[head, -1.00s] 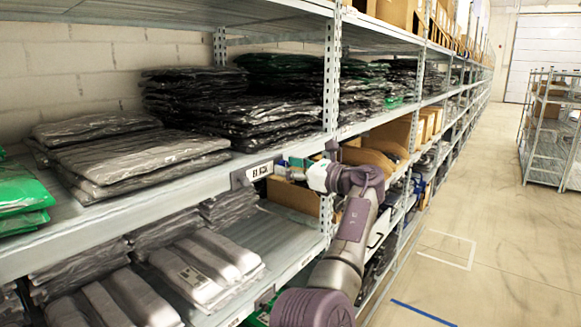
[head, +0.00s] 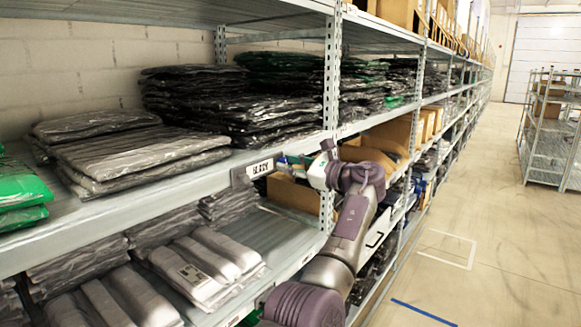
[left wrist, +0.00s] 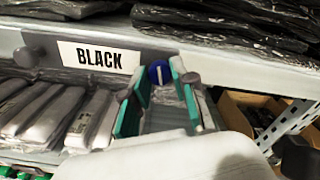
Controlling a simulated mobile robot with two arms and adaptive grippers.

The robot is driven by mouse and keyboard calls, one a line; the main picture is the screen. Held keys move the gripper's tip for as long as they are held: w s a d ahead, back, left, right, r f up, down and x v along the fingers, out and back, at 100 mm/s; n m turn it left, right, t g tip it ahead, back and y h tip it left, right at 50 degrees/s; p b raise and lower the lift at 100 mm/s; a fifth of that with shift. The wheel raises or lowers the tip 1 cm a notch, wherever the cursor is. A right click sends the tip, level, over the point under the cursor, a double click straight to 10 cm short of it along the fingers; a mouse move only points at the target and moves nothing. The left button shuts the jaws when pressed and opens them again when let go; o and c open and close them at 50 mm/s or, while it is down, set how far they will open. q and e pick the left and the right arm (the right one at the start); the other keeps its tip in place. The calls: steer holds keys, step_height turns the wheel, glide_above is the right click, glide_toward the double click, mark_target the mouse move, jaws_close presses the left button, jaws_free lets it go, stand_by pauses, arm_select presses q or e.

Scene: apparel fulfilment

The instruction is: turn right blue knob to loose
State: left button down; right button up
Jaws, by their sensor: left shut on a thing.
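The right blue knob (left wrist: 159,72) is at the right end of a label holder on the shelf's front edge. The holder's white label (left wrist: 98,57) reads BLACK; it also shows in the head view (head: 260,169). A dark grey knob (left wrist: 27,57) is at the holder's left end. My left gripper (left wrist: 157,84) has its green-padded fingers on both sides of the blue knob and is shut on it. In the head view my left gripper (head: 292,164) reaches the holder from the right, and the knob is mostly hidden there. My right gripper is not in view.
Bagged dark garments (head: 130,150) lie on the shelf above the holder. Grey packages (head: 205,268) lie on the shelf below. A perforated upright (head: 331,100) stands close to my left arm. The aisle floor (head: 480,250) at the right is clear.

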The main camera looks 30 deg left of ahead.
arm_select(q)
steer(key=shift+f+n+b, duration=0.1)
steer(key=shift+n+b, duration=2.3)
steer(key=shift+n, duration=4.9)
steer(key=c, duration=0.9)
jaws_free()
steer(key=d, duration=0.8)
steer(key=s+d, duration=0.1)
steer(key=d, duration=0.3)
